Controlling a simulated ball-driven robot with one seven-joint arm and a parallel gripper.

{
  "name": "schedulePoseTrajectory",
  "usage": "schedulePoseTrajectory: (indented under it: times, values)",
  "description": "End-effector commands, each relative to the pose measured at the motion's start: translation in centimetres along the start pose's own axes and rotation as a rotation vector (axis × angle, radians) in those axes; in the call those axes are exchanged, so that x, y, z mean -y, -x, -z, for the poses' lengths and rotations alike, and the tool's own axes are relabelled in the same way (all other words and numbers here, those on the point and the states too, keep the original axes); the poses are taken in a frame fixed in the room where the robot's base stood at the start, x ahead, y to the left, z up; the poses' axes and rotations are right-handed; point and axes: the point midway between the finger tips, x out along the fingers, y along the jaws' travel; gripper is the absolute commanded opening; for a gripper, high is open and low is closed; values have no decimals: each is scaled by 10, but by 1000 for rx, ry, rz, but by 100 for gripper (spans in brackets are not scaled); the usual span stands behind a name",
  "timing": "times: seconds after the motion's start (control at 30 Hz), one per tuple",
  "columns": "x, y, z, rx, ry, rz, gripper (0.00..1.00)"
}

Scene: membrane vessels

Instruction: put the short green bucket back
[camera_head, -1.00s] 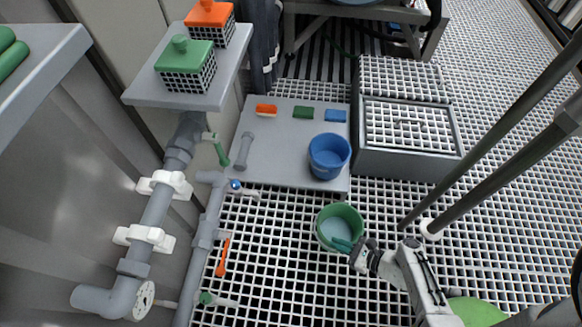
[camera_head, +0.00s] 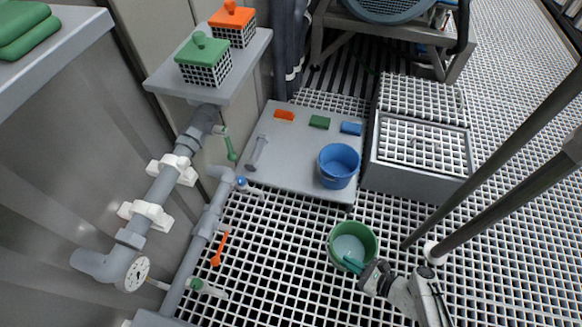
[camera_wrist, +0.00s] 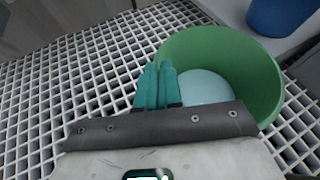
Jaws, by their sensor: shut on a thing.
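The short green bucket (camera_head: 367,236) is over the grated floor in front of the low grey platform (camera_head: 281,172). The pinched part of the rim is hidden by the fingers. Whether the bucket touches the grating is hard to tell.
A blue bucket (camera_head: 339,164) stands on the platform's right front corner. A grey grated crate (camera_head: 421,146) stands to the right. Pipes with valves (camera_head: 159,192) run along the left.

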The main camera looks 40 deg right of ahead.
Motion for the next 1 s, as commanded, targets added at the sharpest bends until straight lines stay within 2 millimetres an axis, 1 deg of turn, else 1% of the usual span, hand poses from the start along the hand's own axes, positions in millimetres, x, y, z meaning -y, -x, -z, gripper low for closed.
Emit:
schedulePoseTrajectory:
  times: [0.23, 0.43, 0.57, 0.67, 0.77, 0.87, 0.97, 1.0]
  values:
    - [-1, -6, -17, 5, 7, -10, 0]
    - [-3, -15, -43, 7, 15, -29, 0]
    - [-4, -23, -66, 10, 24, -44, 0]
    - [-5, -30, -86, 11, 31, -59, 0]
    - [-7, -39, -112, 16, 39, -77, 0]
    - [-8, -49, -142, 19, 48, -97, 0]
    - [-10, -61, -176, 23, 60, -120, 0]
    - [-11, -66, -190, 24, 64, -129, 0]
